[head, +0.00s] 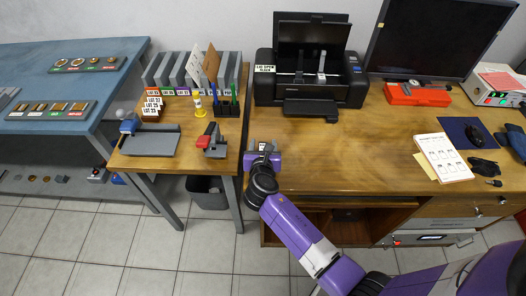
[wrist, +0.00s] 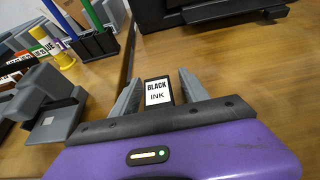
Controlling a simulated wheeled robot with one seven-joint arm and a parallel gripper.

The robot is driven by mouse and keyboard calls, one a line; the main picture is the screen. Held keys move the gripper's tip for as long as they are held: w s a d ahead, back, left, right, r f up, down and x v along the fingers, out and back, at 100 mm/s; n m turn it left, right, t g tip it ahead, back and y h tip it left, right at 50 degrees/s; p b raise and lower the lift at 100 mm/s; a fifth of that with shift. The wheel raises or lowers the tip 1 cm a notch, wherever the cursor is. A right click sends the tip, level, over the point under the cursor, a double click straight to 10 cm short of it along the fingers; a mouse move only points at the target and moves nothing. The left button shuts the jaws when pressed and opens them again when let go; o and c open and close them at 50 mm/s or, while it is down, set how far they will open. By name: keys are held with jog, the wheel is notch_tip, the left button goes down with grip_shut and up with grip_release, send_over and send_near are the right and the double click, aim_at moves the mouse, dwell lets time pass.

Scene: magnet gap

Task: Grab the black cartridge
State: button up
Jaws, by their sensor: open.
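The black cartridge (wrist: 157,91) shows in the wrist view, with a white label reading BLACK INK. It stands on the wooden desk between the two grey fingers of my gripper (wrist: 160,78). The fingers are open, with a visible gap on each side of the cartridge. Its lower part is hidden behind the gripper's dark front edge. In the head view my gripper (head: 263,148) is low over the desk's left edge, in front of the printer. The cartridge is too small and covered to make out clearly there.
The black printer (head: 311,85) stands behind with its lid up; it also shows in the wrist view (wrist: 200,12). A pen holder (wrist: 96,44) stands nearby. The desk's middle is clear.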

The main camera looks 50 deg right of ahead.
grip_shut()
jog(key=shift+r, duration=0.15)
